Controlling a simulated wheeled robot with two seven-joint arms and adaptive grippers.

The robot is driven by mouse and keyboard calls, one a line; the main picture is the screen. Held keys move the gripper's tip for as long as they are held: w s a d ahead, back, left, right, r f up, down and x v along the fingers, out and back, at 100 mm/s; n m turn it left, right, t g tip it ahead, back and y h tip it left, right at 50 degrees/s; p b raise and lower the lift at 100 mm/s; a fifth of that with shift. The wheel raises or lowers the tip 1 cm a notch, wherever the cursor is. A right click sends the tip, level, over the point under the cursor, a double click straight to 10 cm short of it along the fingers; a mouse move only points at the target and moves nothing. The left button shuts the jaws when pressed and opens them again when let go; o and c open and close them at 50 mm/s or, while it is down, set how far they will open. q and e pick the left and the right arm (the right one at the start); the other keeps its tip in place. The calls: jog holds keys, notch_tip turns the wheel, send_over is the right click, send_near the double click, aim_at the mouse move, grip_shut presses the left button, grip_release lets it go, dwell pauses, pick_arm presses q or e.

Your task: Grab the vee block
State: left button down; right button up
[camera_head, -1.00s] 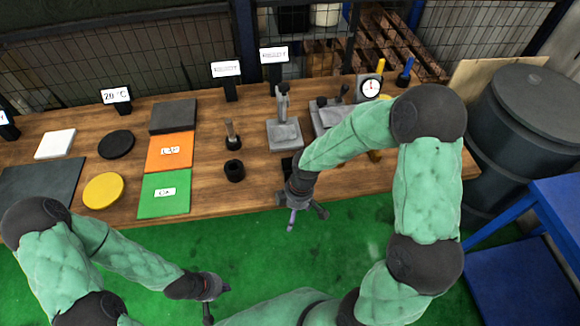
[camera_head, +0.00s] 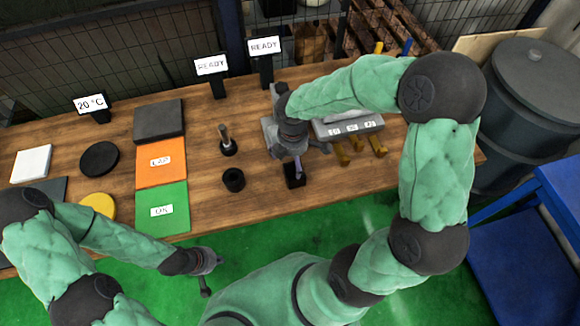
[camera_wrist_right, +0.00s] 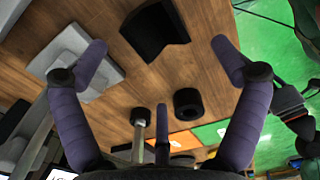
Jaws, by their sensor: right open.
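The vee block (camera_head: 294,176) is a small dark block on the wooden table, near its front edge. In the right wrist view the dark block (camera_wrist_right: 155,32) lies ahead of my right gripper, between and beyond the fingertips, with a curved notch in its side. My right gripper (camera_head: 299,156) is over the table just behind and above the block, partly covering it. Its two purple-padded fingers (camera_wrist_right: 160,56) are spread wide and hold nothing. My left gripper (camera_head: 205,283) hangs over the green floor in front of the table; its finger opening is unclear.
A black cup (camera_head: 233,180) and an upright rod on a black base (camera_head: 227,143) stand left of the block. A grey stand is partly hidden behind my right gripper. A grey fixture (camera_head: 346,130) with yellow parts is to the right. Green (camera_head: 163,211) and orange (camera_head: 161,162) mats lie left.

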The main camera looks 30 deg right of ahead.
aim_at(294, 173)
jog(key=f, duration=0.2)
jog(key=f+b, duration=0.1)
jog(key=f, duration=0.1)
jog(key=shift+s+f, duration=0.2)
jog(key=shift+f, duration=0.2)
jog(key=shift+w+d+f+b, duration=0.1)
jog(key=shift+d+f+b, duration=0.1)
jog(key=shift+f+b, duration=0.9)
jog(key=shift+w+d+f+b, duration=0.1)
jog(key=shift+d+f+b, duration=0.2)
jog(key=shift+f, duration=1.35)
jog(key=shift+a, duration=0.1)
jog(key=c, duration=1.6)
jog(key=shift+r, duration=0.1)
jog(key=shift+c, duration=0.8)
jog(key=shift+r, duration=0.15)
